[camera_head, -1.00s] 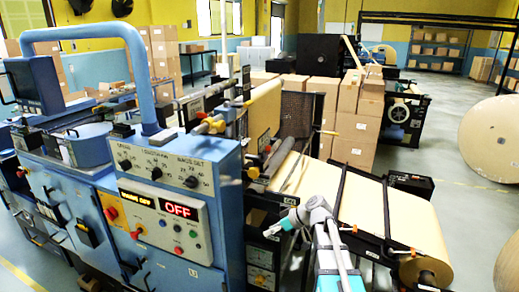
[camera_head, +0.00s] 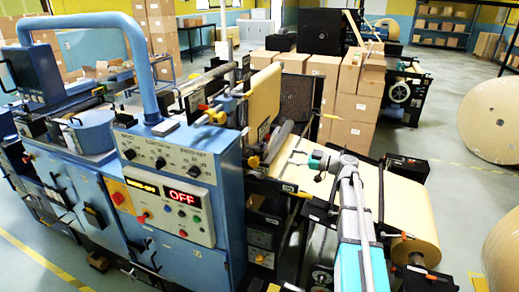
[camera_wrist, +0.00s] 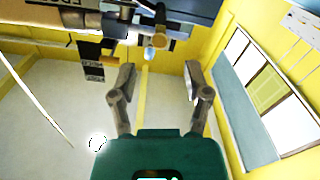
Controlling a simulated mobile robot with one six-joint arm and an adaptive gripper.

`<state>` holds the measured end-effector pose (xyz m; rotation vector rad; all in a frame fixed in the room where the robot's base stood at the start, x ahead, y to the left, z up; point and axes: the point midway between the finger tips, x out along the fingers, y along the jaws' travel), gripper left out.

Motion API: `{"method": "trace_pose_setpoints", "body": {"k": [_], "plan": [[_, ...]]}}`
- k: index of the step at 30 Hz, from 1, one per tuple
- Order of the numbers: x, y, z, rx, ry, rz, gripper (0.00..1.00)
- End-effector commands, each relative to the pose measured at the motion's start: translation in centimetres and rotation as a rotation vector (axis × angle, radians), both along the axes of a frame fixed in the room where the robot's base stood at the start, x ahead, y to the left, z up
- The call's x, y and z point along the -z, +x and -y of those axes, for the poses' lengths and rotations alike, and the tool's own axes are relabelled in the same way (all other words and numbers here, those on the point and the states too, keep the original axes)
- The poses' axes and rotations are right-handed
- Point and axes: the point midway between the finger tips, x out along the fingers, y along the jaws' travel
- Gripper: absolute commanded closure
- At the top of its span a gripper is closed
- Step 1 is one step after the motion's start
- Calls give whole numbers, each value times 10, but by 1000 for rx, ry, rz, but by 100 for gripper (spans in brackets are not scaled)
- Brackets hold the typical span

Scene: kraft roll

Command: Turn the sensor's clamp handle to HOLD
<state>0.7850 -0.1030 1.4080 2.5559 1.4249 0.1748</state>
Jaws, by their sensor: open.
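My gripper (camera_head: 298,158) is over the paper web in the head view, at the end of my raised arm. In the wrist view my gripper (camera_wrist: 159,82) is open, with two grey fingers apart and nothing between them. Just beyond the fingertips, near the top, is a brass-coloured knob or handle end (camera_wrist: 158,40) on a dark bar, with a small bluish piece (camera_wrist: 150,54) below it. Whether this is the sensor's clamp handle I cannot tell. A black plate with small labels (camera_wrist: 94,72) hangs to its left; its lettering is unreadable. No HOLD mark is legible.
The blue machine (camera_head: 215,245) with its control panel reading OFF stands left of my arm. The kraft paper (camera_head: 405,200) runs under and right of my arm. Stacked cartons (camera_head: 352,115) stand behind; large paper rolls (camera_head: 492,120) are at right. Open floor lies beyond.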

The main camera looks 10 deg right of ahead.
Motion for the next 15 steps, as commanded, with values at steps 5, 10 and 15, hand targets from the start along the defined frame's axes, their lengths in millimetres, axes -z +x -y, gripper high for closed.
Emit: {"method": "trace_pose_setpoints", "body": {"k": [5, 10, 15], "plan": [[0, 1, -2, -1, -1, -1, 38], [0, 6, -10, -3, -1, -2, 38], [0, 15, -25, -2, -1, -2, 38]]}}
